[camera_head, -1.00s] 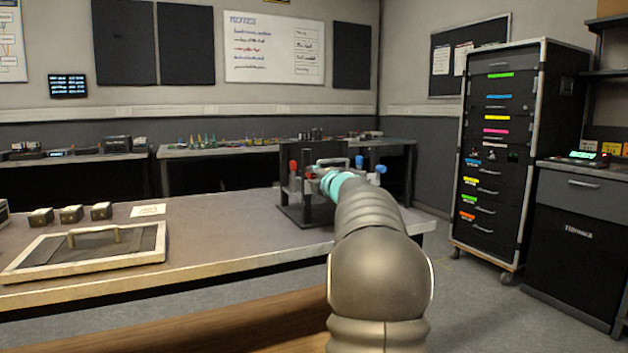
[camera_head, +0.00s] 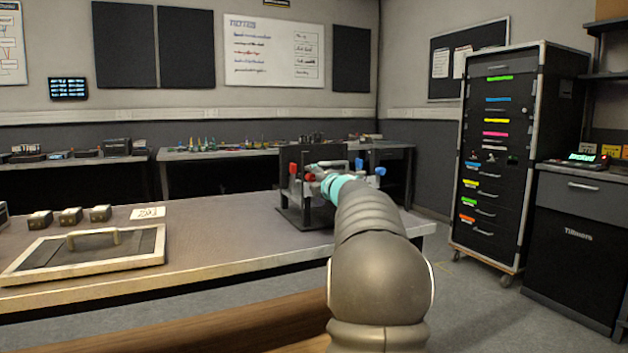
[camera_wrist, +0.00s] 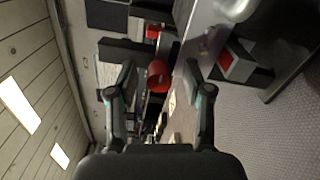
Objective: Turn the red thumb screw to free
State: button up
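A black fixture (camera_head: 305,217) stands near the far right corner of the workbench. A red thumb screw (camera_head: 309,177) shows on it just left of my gripper, and another red knob (camera_head: 292,168) sits farther left. In the wrist view, a round red knob (camera_wrist: 157,74) lies ahead between the two fingers of my gripper (camera_wrist: 159,68). The fingers are spread apart with gaps at both sides of it. A second red part (camera_wrist: 152,31) is beyond it. In the head view my wrist hides part of the fixture, and contact cannot be seen.
Blue knobs (camera_head: 380,171) are on the fixture's right side. A framed panel with a handle (camera_head: 95,237), small blocks (camera_head: 70,216) and a paper card (camera_head: 147,213) lie on the bench's left. The bench between panel and fixture is clear.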

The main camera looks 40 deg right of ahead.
jog(key=shift+s, duration=0.15)
jog(key=v, duration=1.1)
jog(key=shift+s, duration=0.35)
jog(key=shift+f, duration=0.1)
